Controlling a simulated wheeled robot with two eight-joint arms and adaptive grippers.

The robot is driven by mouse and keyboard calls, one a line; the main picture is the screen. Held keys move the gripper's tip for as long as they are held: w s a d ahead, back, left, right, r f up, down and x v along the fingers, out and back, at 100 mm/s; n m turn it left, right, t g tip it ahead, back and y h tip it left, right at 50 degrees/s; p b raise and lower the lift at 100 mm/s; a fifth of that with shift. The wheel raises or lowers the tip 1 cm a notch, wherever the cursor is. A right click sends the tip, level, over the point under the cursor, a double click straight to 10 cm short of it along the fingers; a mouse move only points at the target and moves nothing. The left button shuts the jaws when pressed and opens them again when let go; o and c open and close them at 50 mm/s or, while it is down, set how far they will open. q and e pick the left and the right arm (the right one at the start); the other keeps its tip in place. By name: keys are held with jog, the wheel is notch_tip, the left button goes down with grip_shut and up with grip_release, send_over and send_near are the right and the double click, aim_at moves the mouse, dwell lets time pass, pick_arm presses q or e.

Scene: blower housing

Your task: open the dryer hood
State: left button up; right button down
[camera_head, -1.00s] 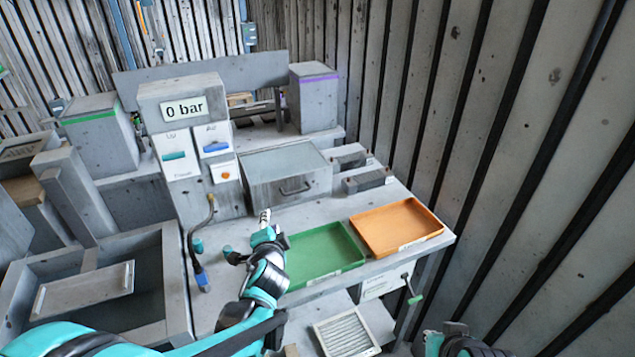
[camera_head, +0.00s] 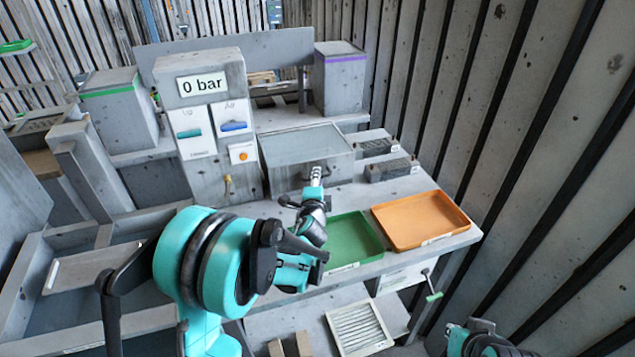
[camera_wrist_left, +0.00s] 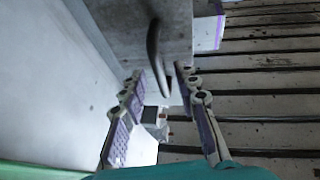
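The dryer hood (camera_head: 300,147) is a grey box on the workbench, sitting lowered with its front facing me. Its handle is mostly hidden behind my left gripper (camera_head: 316,177) in the head view. In the left wrist view the dark curved handle (camera_wrist_left: 154,50) stands out from the grey hood face (camera_wrist_left: 120,18). The fingers of my left gripper (camera_wrist_left: 159,75) are spread, with the handle's lower end between or just beyond the tips; contact cannot be told. My right gripper (camera_head: 472,333) is low at the bottom right, away from the bench; its fingers are not clear.
A green tray (camera_head: 352,238) and an orange tray (camera_head: 420,220) lie at the front of the bench. A column with a "0 bar" display (camera_head: 203,83) stands left of the hood. Grey blocks (camera_head: 390,168) sit to its right. A slatted wall closes the right side.

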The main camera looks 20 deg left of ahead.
pick_arm(q)
grip_shut()
jog(key=shift+r, duration=0.15)
pick_arm(e)
jog(key=shift+r, duration=0.15)
